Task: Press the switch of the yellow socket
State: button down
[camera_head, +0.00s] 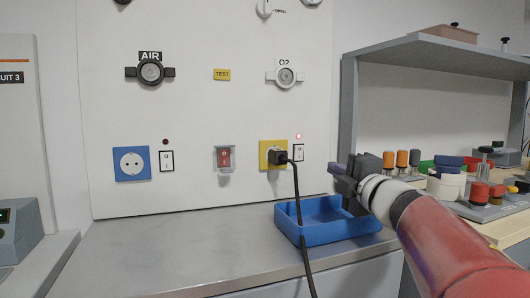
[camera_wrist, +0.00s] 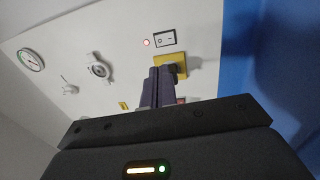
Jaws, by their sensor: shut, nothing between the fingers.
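The yellow socket (camera_head: 267,147) is on the white wall panel with a black plug (camera_head: 279,157) in it. Its switch (camera_head: 298,152) is a small white plate with a black frame just to its right, under a lit red lamp (camera_head: 298,136). My gripper (camera_head: 338,170) is shut and empty, to the right of the switch and a little lower, apart from it. In the wrist view, the fingers (camera_wrist: 157,86) point toward the panel; the yellow socket (camera_wrist: 189,68) is partly behind the plug, and the switch (camera_wrist: 164,39) and lit lamp (camera_wrist: 146,43) show above.
A black cord (camera_head: 298,215) hangs from the plug over the blue tray (camera_head: 350,232) and counter (camera_head: 185,250). A blue socket (camera_head: 131,163), its switch (camera_head: 166,161) and a covered red switch (camera_head: 224,158) are further left. A grey shelf (camera_head: 348,110) stands right.

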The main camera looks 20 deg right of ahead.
aim_at(300, 149)
dwell(0.3)
jog(key=w, duration=0.4)
jog(key=w+r, duration=0.1)
jog(key=w, duration=0.4)
jog(key=w+p, duration=0.1)
jog(key=w, duration=0.3)
jog(key=shift+w+a+r, duration=0.2)
jog(key=shift+w+r, duration=0.15)
jog(key=shift+w, duration=0.05)
jog(key=shift+w+r+p, duration=0.2)
jog(key=shift+p, duration=0.1)
jog(key=shift+f, duration=0.1)
jog(key=shift+a, duration=0.1)
